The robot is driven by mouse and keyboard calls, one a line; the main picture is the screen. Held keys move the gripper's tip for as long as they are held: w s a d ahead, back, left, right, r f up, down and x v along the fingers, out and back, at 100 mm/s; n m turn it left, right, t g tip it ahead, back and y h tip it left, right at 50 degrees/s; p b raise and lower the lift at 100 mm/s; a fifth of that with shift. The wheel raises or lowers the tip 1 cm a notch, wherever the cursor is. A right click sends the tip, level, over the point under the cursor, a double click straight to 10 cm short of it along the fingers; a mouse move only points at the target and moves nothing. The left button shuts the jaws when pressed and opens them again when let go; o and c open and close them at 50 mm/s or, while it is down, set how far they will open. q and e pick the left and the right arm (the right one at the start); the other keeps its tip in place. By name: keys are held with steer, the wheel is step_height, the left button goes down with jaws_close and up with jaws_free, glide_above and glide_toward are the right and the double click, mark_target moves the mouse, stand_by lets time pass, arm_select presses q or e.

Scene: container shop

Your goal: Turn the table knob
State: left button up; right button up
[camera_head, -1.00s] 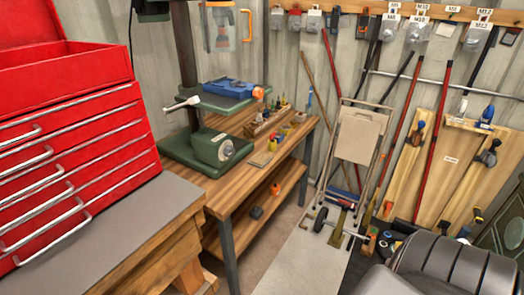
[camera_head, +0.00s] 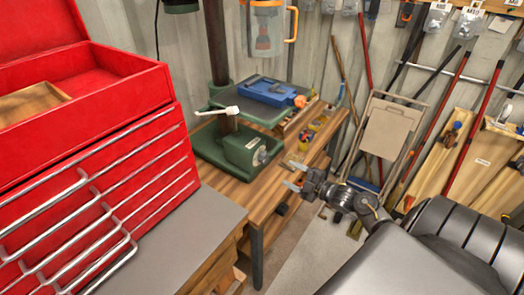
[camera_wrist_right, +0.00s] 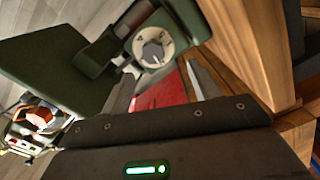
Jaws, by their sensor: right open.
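The drill press (camera_head: 218,140) is green and stands on a wooden workbench (camera_head: 222,186). A round grey knob (camera_head: 262,157) with a white dial sits on the front of its green housing. The knob also shows in the right wrist view (camera_wrist_right: 153,53), just beyond the fingertips. My right gripper (camera_head: 291,176) is open and empty, to the right of the knob and apart from it. In the right wrist view its fingers (camera_wrist_right: 160,72) point towards the knob. A white-handled lever (camera_head: 218,111) sticks out left of the column. My left gripper is out of view.
A blue vise (camera_head: 268,92) with an orange knob (camera_head: 300,101) lies on the press's upper table. A red tool chest (camera_head: 90,150) stands at left on a grey-topped bench (camera_head: 190,235). A folded cart (camera_head: 388,130) stands at the right.

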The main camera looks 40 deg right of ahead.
mark_target(266, 159)
steer(key=shift+n, duration=0.3)
steer(key=x, duration=0.3)
steer(key=r+p+x, duration=0.1)
steer(key=x, duration=0.2)
steer(key=r+p+x, duration=0.1)
steer(key=x, duration=0.2)
steer(key=shift+w+a, duration=0.1)
steer(key=shift+w, duration=0.2)
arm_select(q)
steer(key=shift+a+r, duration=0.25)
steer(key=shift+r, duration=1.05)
arm_select(e)
steer(key=shift+w+a+f, duration=0.15)
steer(key=shift+w+a, duration=0.1)
steer(key=shift+w, duration=0.4)
steer(key=shift+c, duration=0.2)
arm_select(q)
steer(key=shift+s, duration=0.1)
arm_select(e)
steer(key=c, duration=0.9)
